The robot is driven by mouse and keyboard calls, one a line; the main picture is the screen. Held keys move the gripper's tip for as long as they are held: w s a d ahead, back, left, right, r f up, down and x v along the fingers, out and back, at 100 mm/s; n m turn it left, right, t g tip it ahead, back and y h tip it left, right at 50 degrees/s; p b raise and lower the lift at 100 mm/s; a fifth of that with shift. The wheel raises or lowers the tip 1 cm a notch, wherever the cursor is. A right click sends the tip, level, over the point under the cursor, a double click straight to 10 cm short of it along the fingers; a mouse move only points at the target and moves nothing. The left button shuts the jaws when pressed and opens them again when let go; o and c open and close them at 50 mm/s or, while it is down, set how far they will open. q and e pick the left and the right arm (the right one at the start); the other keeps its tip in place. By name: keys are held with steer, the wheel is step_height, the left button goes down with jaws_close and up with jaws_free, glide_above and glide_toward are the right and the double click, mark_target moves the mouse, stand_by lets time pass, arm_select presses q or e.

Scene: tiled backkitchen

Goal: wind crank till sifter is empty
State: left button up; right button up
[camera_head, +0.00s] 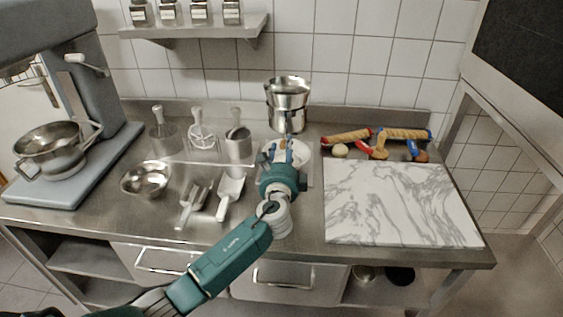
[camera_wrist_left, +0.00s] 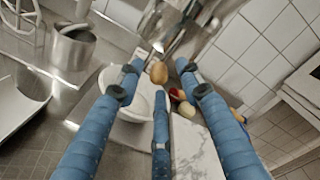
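The metal sifter (camera_head: 287,97) stands upright at the back of the steel counter, above a white bowl (camera_head: 302,156). It also shows at the top of the left wrist view (camera_wrist_left: 185,28). The crank's brown wooden knob (camera_wrist_left: 158,72) faces my left gripper. My left gripper (camera_head: 286,146) is in front of the sifter and over the bowl. In the left wrist view my left gripper's blue fingers (camera_wrist_left: 159,78) stand around the knob, with visible gaps at both sides, so it looks open. The sifter's contents cannot be seen. My right gripper is not in view.
Metal scoops (camera_head: 230,192), a metal bowl (camera_head: 146,179) and a metal canister (camera_head: 238,146) are left of my arm. A stand mixer (camera_head: 55,150) is at far left.

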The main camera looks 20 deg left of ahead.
arm_select(q)
steer(key=v, duration=0.9)
steer(key=shift+s, duration=0.25)
steer(key=shift+a, duration=0.1)
